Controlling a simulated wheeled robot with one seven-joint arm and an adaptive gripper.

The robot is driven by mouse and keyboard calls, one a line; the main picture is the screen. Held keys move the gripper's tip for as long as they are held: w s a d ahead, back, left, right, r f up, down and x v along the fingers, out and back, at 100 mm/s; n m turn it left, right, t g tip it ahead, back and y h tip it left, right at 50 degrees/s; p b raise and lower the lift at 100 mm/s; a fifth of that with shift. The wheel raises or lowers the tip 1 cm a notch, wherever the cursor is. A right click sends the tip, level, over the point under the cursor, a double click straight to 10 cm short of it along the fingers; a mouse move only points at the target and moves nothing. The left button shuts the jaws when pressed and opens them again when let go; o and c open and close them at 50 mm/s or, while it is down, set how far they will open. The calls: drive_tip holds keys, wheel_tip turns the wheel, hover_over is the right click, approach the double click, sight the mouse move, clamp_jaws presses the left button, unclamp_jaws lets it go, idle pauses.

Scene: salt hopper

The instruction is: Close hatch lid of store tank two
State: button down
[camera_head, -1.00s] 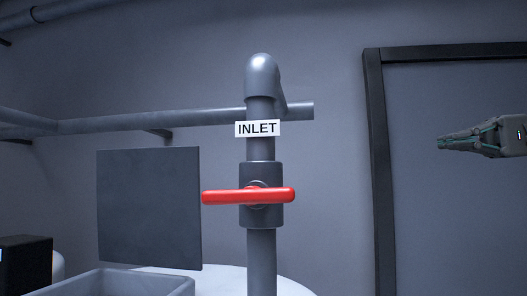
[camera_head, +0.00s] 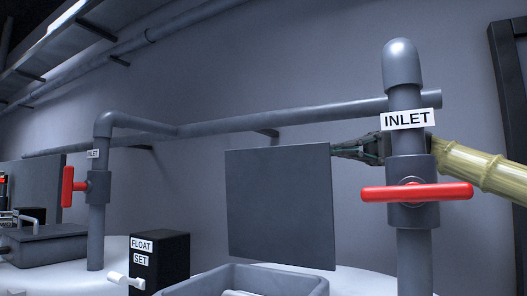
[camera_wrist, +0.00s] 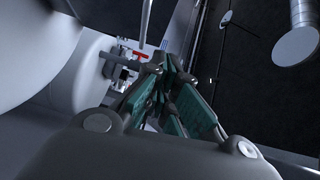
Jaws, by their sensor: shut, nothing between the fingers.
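A dark grey square lid (camera_head: 280,205) stands upright, open, above a grey hatch box (camera_head: 300,284) on a white tank top. No tank number is readable. My gripper (camera_head: 343,150) is shut and empty. It points left, with its tips close to the upper right edge of the lid; I cannot tell whether they touch. It lies partly behind the inlet pipe. In the wrist view my gripper fingers (camera_wrist: 168,70) are together, and I cannot make out the lid there.
A grey inlet pipe (camera_head: 415,262) with a red handle (camera_head: 418,192) stands in front of my arm. A black float set box (camera_head: 160,262) stands left of the hatch.

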drive_tip(key=p, duration=0.4)
approach(263, 152)
drive_tip(key=w+a, duration=0.1)
drive_tip(key=w, duration=0.3)
drive_tip(key=s+a+p, duration=0.2)
drive_tip(key=s+a, duration=0.1)
drive_tip(key=shift+s+r, duration=0.1)
drive_tip(key=shift+s, duration=0.25)
drive_tip(key=shift+a, duration=0.25)
drive_tip(key=shift+s, duration=0.1)
